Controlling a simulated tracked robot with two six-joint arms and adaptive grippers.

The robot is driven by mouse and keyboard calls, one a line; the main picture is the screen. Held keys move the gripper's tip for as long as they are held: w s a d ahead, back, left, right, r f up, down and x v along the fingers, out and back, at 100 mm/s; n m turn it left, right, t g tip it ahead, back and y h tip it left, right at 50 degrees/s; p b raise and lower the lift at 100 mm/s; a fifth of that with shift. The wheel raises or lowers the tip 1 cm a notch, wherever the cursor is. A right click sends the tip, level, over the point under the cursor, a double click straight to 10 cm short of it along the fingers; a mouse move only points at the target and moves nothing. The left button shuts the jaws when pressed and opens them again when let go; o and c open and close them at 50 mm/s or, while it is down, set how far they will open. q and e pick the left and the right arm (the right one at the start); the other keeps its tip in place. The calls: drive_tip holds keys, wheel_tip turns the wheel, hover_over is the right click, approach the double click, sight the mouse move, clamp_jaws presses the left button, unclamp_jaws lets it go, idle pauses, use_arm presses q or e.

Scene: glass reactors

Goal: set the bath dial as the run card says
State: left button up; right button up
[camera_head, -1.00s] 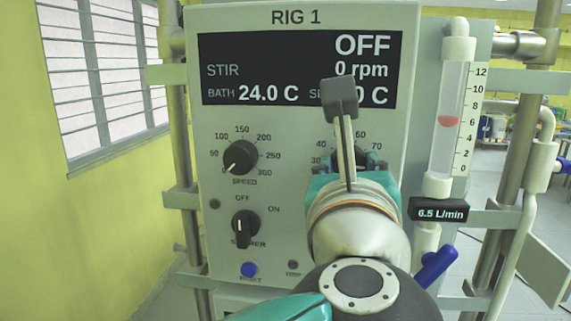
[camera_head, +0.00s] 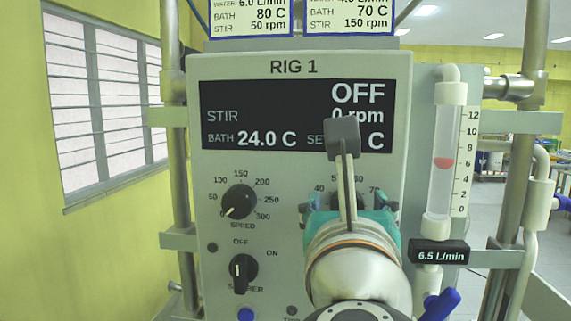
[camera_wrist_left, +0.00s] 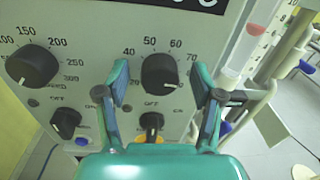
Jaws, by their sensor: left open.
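The bath dial (camera_wrist_left: 160,72) is a black knob on the grey panel, ringed by numbers from 40 to 70 that I can read. My left gripper (camera_wrist_left: 163,85) is open in the wrist view, with one finger on each side of the dial; I cannot tell if they touch it. In the head view my left arm hides the dial. The display (camera_head: 225,125) reads bath 24.0 C, stir 0 rpm and OFF; the set value is covered. Two cut-off run cards show: the left card (camera_head: 250,16) says bath 80 C, the right card (camera_head: 350,16) bath 70 C.
The speed dial (camera_head: 239,202) and the stirrer switch (camera_head: 243,268) are left of my arm. A blue button (camera_head: 246,315) lies below them. The flow tube (camera_head: 445,165) with a red float stands at the right, above a 6.5 L/min readout (camera_head: 439,253). Metal posts flank the panel.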

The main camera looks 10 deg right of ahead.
use_arm(q)
wheel_tip(320, 180, up, 9)
idle(0.4)
drive_tip(key=shift+f, duration=0.1)
idle(0.3)
